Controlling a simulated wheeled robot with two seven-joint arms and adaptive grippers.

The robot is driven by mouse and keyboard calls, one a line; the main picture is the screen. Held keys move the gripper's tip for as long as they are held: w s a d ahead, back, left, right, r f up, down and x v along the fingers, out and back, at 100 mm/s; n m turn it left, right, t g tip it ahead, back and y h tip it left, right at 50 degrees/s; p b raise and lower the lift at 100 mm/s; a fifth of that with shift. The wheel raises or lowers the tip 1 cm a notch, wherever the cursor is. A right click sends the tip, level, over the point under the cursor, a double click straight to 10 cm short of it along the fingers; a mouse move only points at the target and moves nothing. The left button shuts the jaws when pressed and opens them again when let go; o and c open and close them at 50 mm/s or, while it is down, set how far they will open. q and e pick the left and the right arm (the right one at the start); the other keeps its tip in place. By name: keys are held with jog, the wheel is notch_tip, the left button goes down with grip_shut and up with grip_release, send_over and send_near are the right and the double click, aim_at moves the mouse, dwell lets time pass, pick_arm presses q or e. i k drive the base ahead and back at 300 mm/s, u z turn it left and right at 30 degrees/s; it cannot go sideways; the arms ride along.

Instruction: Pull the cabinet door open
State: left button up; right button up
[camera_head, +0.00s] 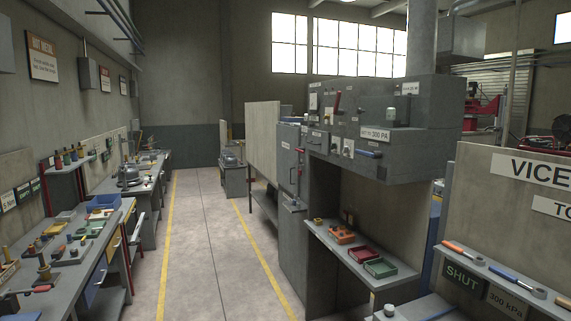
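A tall narrow grey cabinet (287,150) stands right of the aisle, against the left side of a large grey machine. I cannot tell whether that is a separate door. Neither of my grippers is in view, and nothing touches the cabinet.
The concrete aisle (205,240) between yellow lines is clear. Cluttered workbenches (85,270) line the left wall. Right of the cabinet, a shelf (345,250) under the machine holds red and green trays. A panel (510,190) with a tool ledge stands near right.

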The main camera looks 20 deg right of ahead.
aim_at(288, 137)
jog(key=u, duration=0.05)
jog(key=i, duration=8.05)
jog(key=z, duration=1.2)
